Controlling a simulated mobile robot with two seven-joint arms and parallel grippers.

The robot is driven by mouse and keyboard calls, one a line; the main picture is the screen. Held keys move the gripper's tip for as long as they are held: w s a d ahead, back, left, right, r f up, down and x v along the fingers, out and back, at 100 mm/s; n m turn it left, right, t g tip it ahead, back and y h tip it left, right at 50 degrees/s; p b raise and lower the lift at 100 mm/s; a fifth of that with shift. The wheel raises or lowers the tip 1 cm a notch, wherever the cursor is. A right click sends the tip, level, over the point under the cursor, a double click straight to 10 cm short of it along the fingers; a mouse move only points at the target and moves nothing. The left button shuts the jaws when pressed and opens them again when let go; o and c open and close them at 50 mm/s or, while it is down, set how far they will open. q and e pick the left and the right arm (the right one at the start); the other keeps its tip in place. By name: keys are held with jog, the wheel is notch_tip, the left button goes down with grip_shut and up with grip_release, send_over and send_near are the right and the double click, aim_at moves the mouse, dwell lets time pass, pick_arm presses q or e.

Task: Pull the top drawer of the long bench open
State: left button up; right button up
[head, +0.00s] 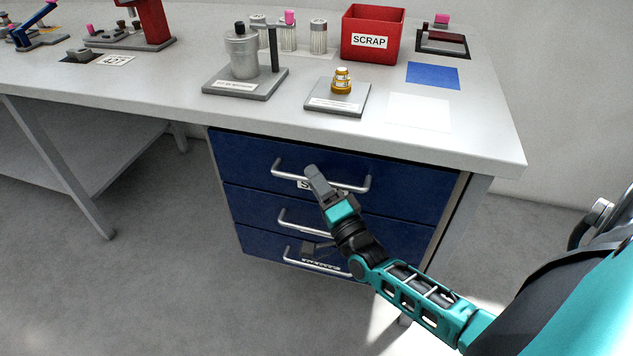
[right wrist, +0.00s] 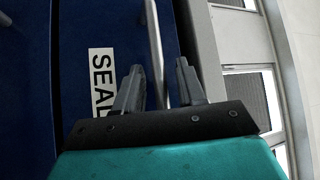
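The top drawer (head: 405,188) of the long bench (head: 480,140) has a blue front and looks shut, level with the drawers below. Its silver bar handle (head: 290,165) runs across the front, above a white label that is partly hidden in the head view. My right gripper (head: 312,172) is at the middle of this handle. In the right wrist view, its two fingers (right wrist: 160,85) are apart, with the handle bar (right wrist: 155,40) between them and a visible gap on each side. The label (right wrist: 100,80) there reads "SEAL". My left gripper is not in view.
Two more blue drawers (head: 405,228) with bar handles sit below. On the benchtop stand a red SCRAP bin (head: 372,22), a grey stand with a cylinder (head: 243,55) and a brass part (head: 342,82) on a plate. The floor to the left is clear.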

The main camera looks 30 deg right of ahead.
jog(key=shift+w, duration=0.1)
grip_shut()
dwell(0.3)
